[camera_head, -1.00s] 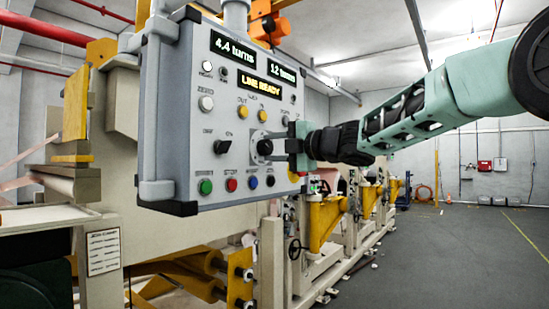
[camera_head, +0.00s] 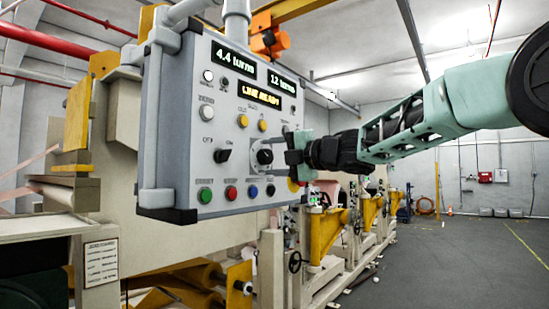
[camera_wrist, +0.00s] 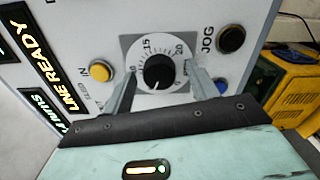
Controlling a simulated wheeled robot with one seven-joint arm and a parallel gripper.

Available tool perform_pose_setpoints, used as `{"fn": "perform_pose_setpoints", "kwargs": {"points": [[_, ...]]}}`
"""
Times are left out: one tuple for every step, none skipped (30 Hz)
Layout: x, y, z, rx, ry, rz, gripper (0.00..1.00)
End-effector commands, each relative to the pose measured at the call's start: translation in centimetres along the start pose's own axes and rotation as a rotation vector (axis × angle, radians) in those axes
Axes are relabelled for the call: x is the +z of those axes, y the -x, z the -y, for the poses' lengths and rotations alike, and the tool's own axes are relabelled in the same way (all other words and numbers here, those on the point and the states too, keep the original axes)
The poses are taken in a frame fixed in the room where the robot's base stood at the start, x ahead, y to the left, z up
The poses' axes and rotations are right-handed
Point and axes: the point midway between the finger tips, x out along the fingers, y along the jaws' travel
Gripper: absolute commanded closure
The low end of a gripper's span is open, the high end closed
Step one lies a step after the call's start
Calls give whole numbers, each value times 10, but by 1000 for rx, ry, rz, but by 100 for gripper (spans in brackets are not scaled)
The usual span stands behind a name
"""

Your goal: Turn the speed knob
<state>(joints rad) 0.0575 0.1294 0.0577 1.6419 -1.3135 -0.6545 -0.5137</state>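The speed knob (camera_wrist: 158,72) is a round black knob on a white dial with numbers around it, set in a grey square plate. It also shows on the front of the control panel (camera_head: 264,156) in the head view. My gripper (camera_wrist: 161,68) is open, with one finger on each side of the knob and a visible gap to it on both sides in the wrist view. In the head view my gripper (camera_head: 284,157) is right in front of the dial, partly covering its right side.
A yellow button (camera_wrist: 101,71) is left of the dial; a black JOG button (camera_wrist: 231,39) and a blue button (camera_wrist: 221,86) are to its right. Lit displays (camera_head: 264,100) are above. Yellow machinery (camera_head: 322,225) stands behind below; open floor (camera_head: 450,260) is at right.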

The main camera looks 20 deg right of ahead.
Motion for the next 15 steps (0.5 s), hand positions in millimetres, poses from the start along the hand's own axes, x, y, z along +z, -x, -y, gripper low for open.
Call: {"fn": "perform_pose_setpoints", "kwargs": {"points": [[0, 0, 0, 1, 0, 0, 42], [0, 0, 0, 1, 0, 0, 42], [0, 0, 0, 1, 0, 1, 42], [0, 0, 0, 1, 0, 1, 42], [0, 0, 0, 1, 0, 1, 42], [0, 1, -1, 1, 0, 1, 42], [0, 2, 0, 1, 0, 1, 42], [0, 3, 0, 1, 0, 1, 42], [1, 6, 0, 1, 0, 2, 42], [1, 10, 0, 2, 1, 2, 42], [1, 14, 0, 2, 1, 3, 42], [1, 20, 0, 2, 1, 4, 42], [1, 25, 0, 2, 0, 5, 42], [0, 31, 0, 3, 1, 4, 42], [1, 40, 0, 2, 2, 5, 42]]}}
